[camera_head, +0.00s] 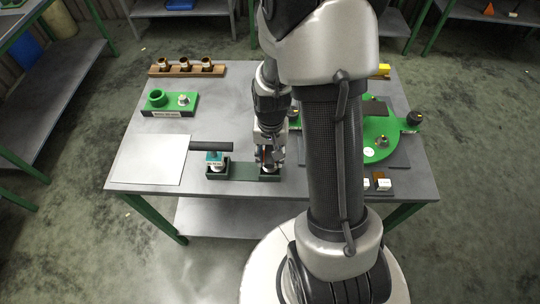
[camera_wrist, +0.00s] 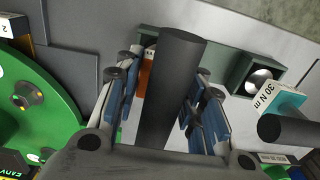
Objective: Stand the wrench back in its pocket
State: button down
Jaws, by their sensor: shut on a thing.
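My gripper (camera_head: 270,158) points down over the right end of a dark green two-pocket rack (camera_head: 243,171) near the table's front. In the wrist view its fingers (camera_wrist: 165,115) are shut on the black handle of a wrench (camera_wrist: 172,75). An orange part of this wrench (camera_wrist: 147,78) shows beside the handle, at the rack's pocket. The handle hides most of that pocket, so I cannot tell whether the wrench is seated. Another wrench with a teal head (camera_head: 214,156), marked 30 N m, stands at the left pocket; its black handle (camera_head: 210,146) points left.
A pale square plate (camera_head: 150,158) lies left of the rack. A green block (camera_head: 170,104) and a wooden rack with several brown cups (camera_head: 187,69) are behind. A green round fixture (camera_head: 378,150) stands to the right, with small blocks (camera_head: 383,184) near the front edge.

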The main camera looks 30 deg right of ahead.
jog(key=shift+r, duration=0.1)
jog(key=shift+f, duration=0.2)
jog(key=c, duration=1.1)
grip_release()
jog(key=shift+o, duration=0.2)
jog(key=shift+r, duration=0.1)
